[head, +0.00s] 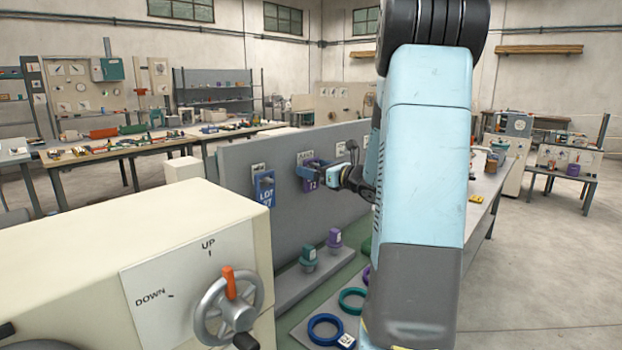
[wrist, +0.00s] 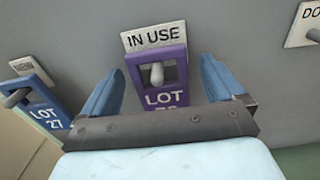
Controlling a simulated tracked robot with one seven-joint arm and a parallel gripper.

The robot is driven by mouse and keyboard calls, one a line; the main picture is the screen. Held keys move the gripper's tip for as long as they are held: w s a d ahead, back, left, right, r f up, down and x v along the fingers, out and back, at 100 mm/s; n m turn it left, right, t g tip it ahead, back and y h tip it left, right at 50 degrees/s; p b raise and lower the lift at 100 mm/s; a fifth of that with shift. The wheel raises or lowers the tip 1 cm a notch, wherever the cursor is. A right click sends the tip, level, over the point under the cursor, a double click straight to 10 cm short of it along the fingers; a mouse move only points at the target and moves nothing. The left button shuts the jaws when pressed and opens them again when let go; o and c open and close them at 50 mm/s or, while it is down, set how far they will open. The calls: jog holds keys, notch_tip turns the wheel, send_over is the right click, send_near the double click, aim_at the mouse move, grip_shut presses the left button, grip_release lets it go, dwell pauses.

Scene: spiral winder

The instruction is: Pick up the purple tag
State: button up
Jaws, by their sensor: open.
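The purple tag (wrist: 166,97) hangs on a light peg under an "IN USE" label in the wrist view, with "LOT" and a partly hidden number on it. In the head view the purple tag (head: 312,184) shows on the grey upright panel, partly covered by my gripper. My gripper (wrist: 160,85) is open, with one blue finger on each side of the tag. Neither finger visibly presses on it. The tag's lower part is hidden behind the gripper body. My gripper also shows in the head view (head: 330,187), in front of the panel at the tag.
A blue "LOT 27" tag (wrist: 42,110) hangs on another peg to the left. A third label (wrist: 305,22) with a peg is at the right. Below the panel are a teal knob-like piece (head: 308,258), a purple one (head: 334,240) and rings (head: 325,330). A cream machine with a handwheel (head: 228,305) stands front left.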

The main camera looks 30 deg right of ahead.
jog(key=shift+w, duration=0.15)
jog(key=shift+c, duration=0.2)
jog(key=c, duration=1.1)
jog(key=shift+r, duration=0.55)
jog(key=shift+s+r, duration=0.25)
jog(key=shift+r, duration=0.05)
jog(key=v, duration=1.7)
jog(key=shift+s, duration=0.25)
